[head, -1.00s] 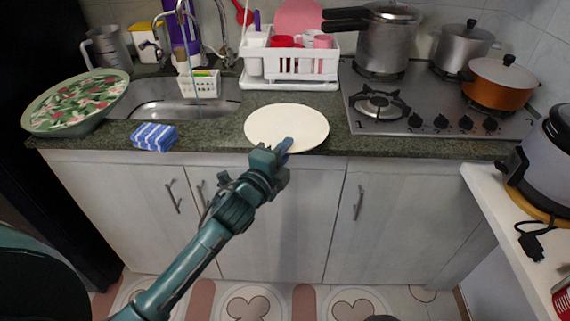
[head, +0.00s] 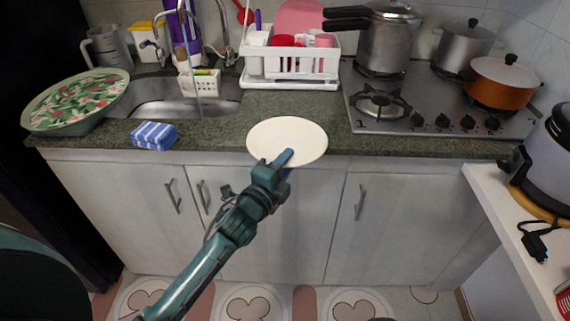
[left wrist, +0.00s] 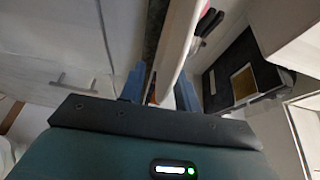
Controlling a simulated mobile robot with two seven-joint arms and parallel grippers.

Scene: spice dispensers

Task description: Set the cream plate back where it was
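The cream plate (head: 285,135) is at the front edge of the counter, in the middle of the head view. Its near rim overhangs the edge and overlaps the cabinet front. My left gripper (head: 286,158) is at this near rim, shut on it. In the left wrist view the plate (left wrist: 174,45) shows edge-on between the two fingers of the left gripper (left wrist: 160,90). I cannot tell whether the plate's far side touches the counter. My right gripper is not in view.
Behind the plate stands a white dish rack (head: 290,66) with cups. The stove (head: 430,100) with pots is to the right. Counter around the plate is clear.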

